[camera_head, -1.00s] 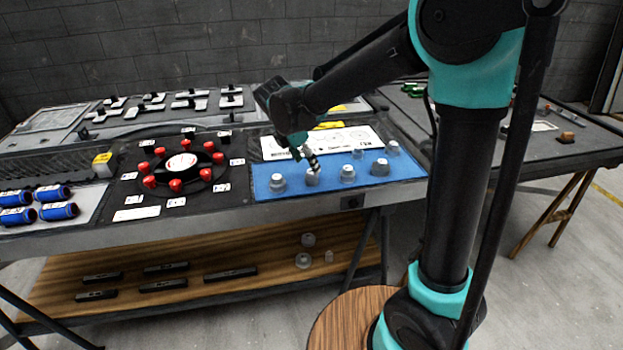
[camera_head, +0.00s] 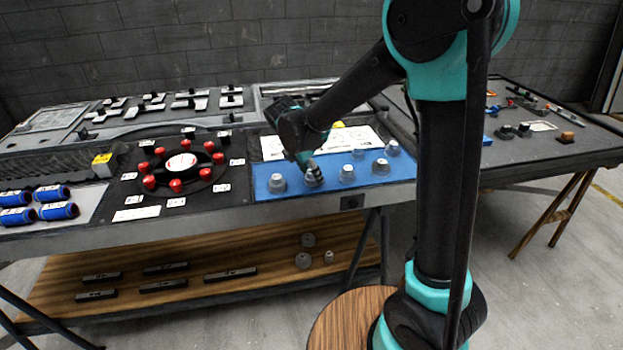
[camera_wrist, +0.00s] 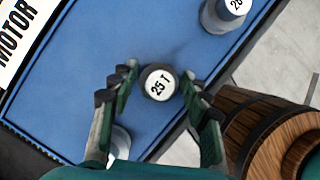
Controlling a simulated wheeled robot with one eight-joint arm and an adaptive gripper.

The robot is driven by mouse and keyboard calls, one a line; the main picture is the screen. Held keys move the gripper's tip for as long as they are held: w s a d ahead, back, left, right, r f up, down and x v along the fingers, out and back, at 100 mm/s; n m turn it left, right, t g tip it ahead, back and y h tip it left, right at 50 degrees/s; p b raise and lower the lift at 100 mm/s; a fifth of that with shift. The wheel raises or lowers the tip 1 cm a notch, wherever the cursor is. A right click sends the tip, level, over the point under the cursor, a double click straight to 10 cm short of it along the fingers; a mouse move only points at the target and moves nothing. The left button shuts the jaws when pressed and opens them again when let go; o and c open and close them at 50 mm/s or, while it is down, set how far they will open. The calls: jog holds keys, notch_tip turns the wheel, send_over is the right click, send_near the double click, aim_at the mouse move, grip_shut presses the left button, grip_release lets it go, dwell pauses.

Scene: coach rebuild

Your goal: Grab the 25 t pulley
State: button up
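The 25 T pulley (camera_wrist: 158,82) is a small grey piece with a white top label, standing on a blue mat (camera_wrist: 90,60). In the head view the pulley (camera_head: 314,181) is second from left in the front row, partly hidden by my gripper (camera_head: 310,168). In the wrist view my gripper (camera_wrist: 161,83) has its two green-and-black fingers on either side of the pulley. The fingers are open, with small gaps seen between them and the pulley.
Another labelled pulley (camera_wrist: 223,14) stands at upper right in the wrist view. In the head view, neighbouring pulleys stand at left (camera_head: 277,184) and right (camera_head: 347,174). A white printed sheet (camera_head: 275,148) lies behind. A red-knobbed ring (camera_head: 181,187) is further left.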

jog(key=c, duration=0.8)
jog(key=shift+r, duration=0.15)
